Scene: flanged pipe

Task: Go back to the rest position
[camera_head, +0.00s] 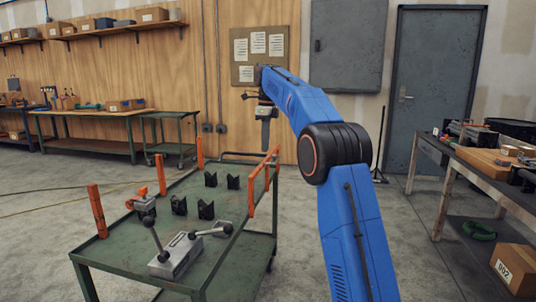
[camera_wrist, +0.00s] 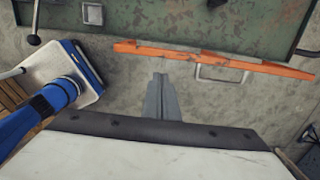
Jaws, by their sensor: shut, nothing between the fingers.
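My gripper (camera_head: 265,141) hangs fingers down from my blue arm in the head view, above and beyond the far right part of the green cart (camera_head: 226,190). In the wrist view the grey fingers of my gripper (camera_wrist: 160,80) lie together, shut and empty. Below them in that view is bare concrete floor. The cart's orange rail (camera_wrist: 212,58) crosses above the fingertips in the wrist view, apart from them as far as I can tell. The gripper touches nothing that I can see.
Several black V-blocks (camera_head: 206,210), a grey lever device (camera_head: 176,257) and orange posts (camera_head: 97,211) stand on the cart. A wooden workbench (camera_head: 490,170) is at right, with a box (camera_head: 515,268) below. Benches line the back left wall. Floor between cart and right bench is partly free.

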